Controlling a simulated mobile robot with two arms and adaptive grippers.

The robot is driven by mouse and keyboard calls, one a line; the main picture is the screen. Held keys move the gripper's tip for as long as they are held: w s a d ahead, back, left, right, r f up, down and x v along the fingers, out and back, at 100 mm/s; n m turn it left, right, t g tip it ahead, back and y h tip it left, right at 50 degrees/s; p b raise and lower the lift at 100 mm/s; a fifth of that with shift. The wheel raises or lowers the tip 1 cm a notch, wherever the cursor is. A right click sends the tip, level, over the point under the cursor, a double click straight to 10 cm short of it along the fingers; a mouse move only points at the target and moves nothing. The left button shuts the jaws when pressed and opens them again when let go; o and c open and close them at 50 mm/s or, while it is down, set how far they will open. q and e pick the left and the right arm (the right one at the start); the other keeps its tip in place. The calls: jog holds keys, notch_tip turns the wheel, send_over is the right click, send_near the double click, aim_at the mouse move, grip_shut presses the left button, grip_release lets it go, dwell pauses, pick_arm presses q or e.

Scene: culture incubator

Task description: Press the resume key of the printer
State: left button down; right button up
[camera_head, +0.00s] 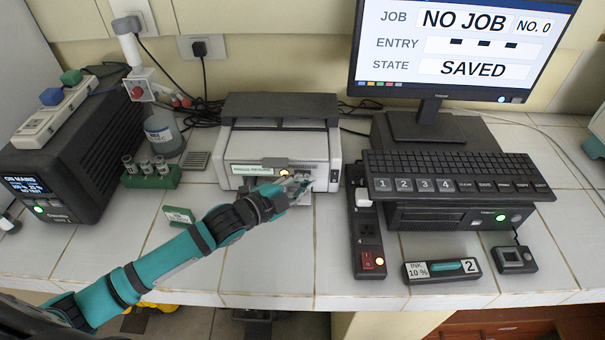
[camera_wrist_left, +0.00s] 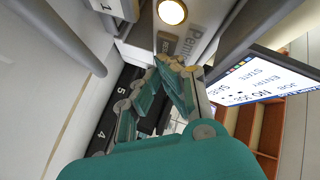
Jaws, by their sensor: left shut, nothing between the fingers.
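The printer (camera_head: 245,147) is a pale box with a dark top, at the back middle of the bench. Its front has a green-lettered display (camera_head: 252,170), too small to read surely, and a glowing amber round light (camera_head: 284,173). My left gripper (camera_head: 305,183) is shut and empty at the printer's front, right of that light. In the left wrist view, the closed fingertips (camera_wrist_left: 173,64) lie close to a small grey key (camera_wrist_left: 166,43), below a lit round lamp (camera_wrist_left: 172,12). I cannot tell whether they touch, or which key is resume. My right gripper is not in view.
A monitor (camera_head: 445,93) reads NO JOB and SAVED. Right of the printer are a keyboard (camera_head: 450,168) and a power strip with a red switch (camera_head: 370,235). A dark power unit (camera_head: 75,170) and a green vial rack (camera_head: 150,178) stand left.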

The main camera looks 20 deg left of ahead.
pick_arm(q)
jog(key=shift+w+a, duration=0.1)
jog(key=shift+w, duration=0.2)
jog(key=shift+s, duration=0.15)
dwell(0.5)
jog(key=shift+s+d+p, duration=0.25)
jog(key=shift+s+p, duration=0.25)
jog(key=shift+s, duration=0.15)
jog(key=shift+s+d, duration=0.1)
jog(key=shift+s, duration=0.15)
jog(key=shift+s+d+p, duration=0.2)
jog(key=shift+s+p, duration=0.15)
jog(key=shift+s, duration=0.35)
jog(key=shift+s+d+p, duration=0.2)
jog(key=shift+s+p, duration=0.15)
jog(key=shift+s, duration=0.4)
jog(key=shift+s+d+p, duration=0.2)
jog(key=shift+s+p, duration=0.15)
jog(key=shift+s, duration=0.35)
jog(key=shift+f, duration=0.1)
